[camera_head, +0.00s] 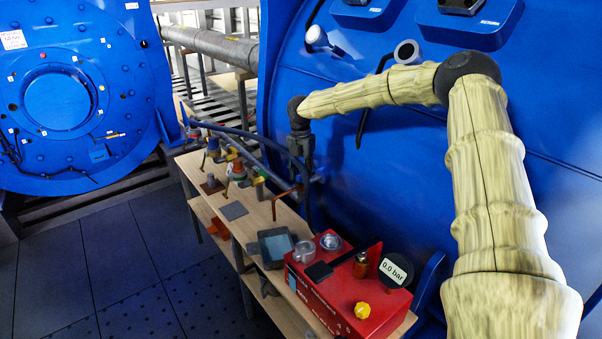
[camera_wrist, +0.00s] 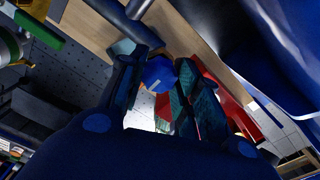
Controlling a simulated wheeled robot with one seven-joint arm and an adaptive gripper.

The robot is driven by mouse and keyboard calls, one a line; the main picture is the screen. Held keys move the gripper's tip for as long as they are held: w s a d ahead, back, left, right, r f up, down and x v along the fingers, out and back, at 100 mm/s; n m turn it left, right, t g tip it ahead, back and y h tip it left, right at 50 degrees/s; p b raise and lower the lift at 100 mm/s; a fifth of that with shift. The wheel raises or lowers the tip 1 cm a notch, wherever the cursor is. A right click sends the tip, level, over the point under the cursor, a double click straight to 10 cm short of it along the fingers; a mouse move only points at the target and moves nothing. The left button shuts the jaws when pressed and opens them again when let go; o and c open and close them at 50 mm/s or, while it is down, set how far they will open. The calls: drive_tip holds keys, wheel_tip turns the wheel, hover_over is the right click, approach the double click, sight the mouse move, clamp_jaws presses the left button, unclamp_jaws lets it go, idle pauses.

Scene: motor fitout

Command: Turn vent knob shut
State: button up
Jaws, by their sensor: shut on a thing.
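The vent knob appears as a blue round knob with a pale mark (camera_wrist: 158,76), between the fingers of my gripper in the wrist view. My gripper (camera_wrist: 160,92) is shut on this knob, with one dark finger on each side. In the head view my gripper (camera_head: 303,158) points down from the end of my sleeved arm, close to the blue wall and above the bench. How far the knob is turned cannot be told.
A wooden bench (camera_head: 285,289) runs below the blue wall (camera_head: 390,165). It bears a red box (camera_head: 335,297) with a gauge reading 0.0 bar (camera_head: 395,269), a dark tray (camera_head: 274,247), a copper-coloured bent pipe (camera_head: 283,197) and several valves. Dark hoses pass near my gripper. The floor at left is clear.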

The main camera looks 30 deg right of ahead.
sight(301, 174)
drive_tip(key=shift+w+d+r, duration=0.1)
drive_tip(key=shift+r, duration=0.1)
drive_tip(key=o, duration=0.9)
drive_tip(key=shift+c, duration=0.2)
drive_tip(key=shift+o, duration=0.7)
drive_tip(key=shift+f, duration=0.15)
wheel_tip(301, 174, up, 12)
